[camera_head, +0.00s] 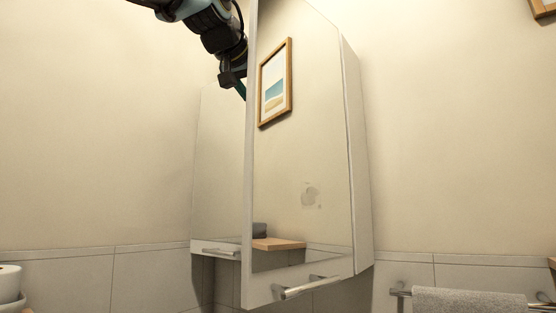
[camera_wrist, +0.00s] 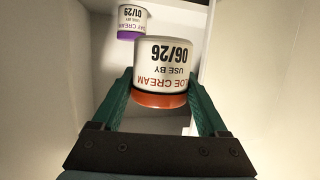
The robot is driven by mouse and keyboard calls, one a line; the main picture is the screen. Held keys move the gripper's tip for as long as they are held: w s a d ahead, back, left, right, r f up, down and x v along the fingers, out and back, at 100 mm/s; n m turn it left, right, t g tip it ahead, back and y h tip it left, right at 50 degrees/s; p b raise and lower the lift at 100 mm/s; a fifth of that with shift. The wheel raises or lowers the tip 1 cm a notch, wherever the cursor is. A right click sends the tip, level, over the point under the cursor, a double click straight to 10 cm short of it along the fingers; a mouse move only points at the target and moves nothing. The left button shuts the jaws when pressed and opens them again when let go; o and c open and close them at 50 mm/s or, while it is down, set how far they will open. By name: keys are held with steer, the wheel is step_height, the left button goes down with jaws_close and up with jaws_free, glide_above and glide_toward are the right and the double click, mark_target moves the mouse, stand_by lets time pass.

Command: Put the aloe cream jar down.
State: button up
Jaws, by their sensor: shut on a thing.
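The jar is inside a white cabinet. I cannot tell whether it touches a shelf. In the head view, my gripper (camera_head: 241,90) is partly hidden behind the open mirrored door (camera_head: 300,180), and the jar is hidden there.
A second white jar with a purple band (camera_wrist: 131,22), marked "01/29", stands near the aloe jar, upper left in the wrist view. White cabinet walls (camera_wrist: 265,60) are close on both sides. A towel on a rail (camera_head: 468,300) hangs at lower right.

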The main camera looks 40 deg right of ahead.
steer(key=w+d+p, duration=0.2)
steer(key=w+d, duration=0.1)
steer(key=d, duration=0.1)
steer(key=w+d+f+p, duration=0.1)
steer(key=w+d+p, duration=0.1)
steer(key=w+d, duration=0.2)
steer(key=w+d+f+p, duration=0.1)
steer(key=w+d+p, duration=0.1)
steer(key=d, duration=0.4)
steer(key=shift+w+f+p, duration=0.15)
steer(key=shift+w+p, duration=0.25)
steer(key=shift+w, duration=0.4)
steer(key=shift+f, duration=1.95)
steer(key=shift+w+d+f+p, duration=0.1)
steer(key=shift+f+p, duration=0.1)
steer(key=shift+p, duration=0.35)
steer(key=shift+f, duration=0.25)
steer(key=shift+f+b, duration=0.2)
steer(key=shift+b, duration=0.1)
steer(key=o, duration=1.2)
